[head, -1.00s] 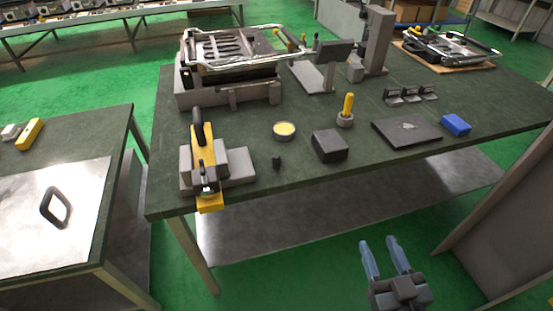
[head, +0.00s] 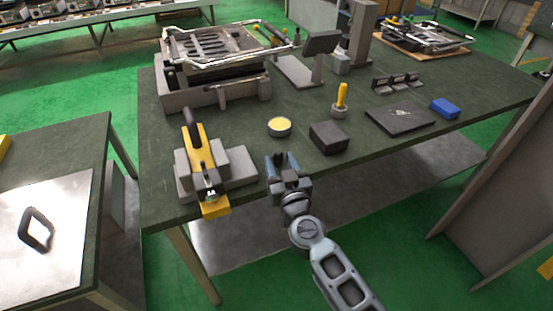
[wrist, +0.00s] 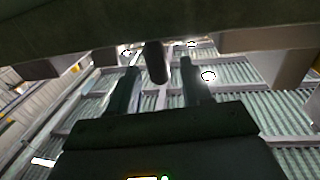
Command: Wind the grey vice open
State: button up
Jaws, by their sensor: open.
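The grey vice (head: 235,165) stands at the table's front left corner. A yellow piece with a black handle (head: 191,130) lies across its grey blocks, and a yellow end juts over the table edge. My gripper (head: 283,157) is open, at the front edge to the right of the vice and apart from it. In the wrist view, a dark rounded peg (wrist: 156,62) shows between and beyond my two open fingers. It may be the small black piece seen earlier right of the vice; my gripper hides that spot in the head view.
On the table (head: 330,175) stand a yellow-topped round tin (head: 279,127), a dark block (head: 328,138), a yellow-handled tool (head: 341,98), a dark plate (head: 400,118) and a blue block (head: 445,108). A large grey fixture (head: 215,65) stands behind the vice.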

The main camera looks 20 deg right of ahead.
jog(key=shift+w+d, duration=0.25)
jog(key=shift+w, duration=1.05)
jog(key=shift+c, duration=0.3)
jog(key=c, duration=0.8)
jog(key=shift+b, duration=0.3)
grip_shut()
jog(key=shift+d+n+y, duration=0.2)
jog(key=shift+n+y, duration=0.1)
jog(key=shift+y, duration=0.2)
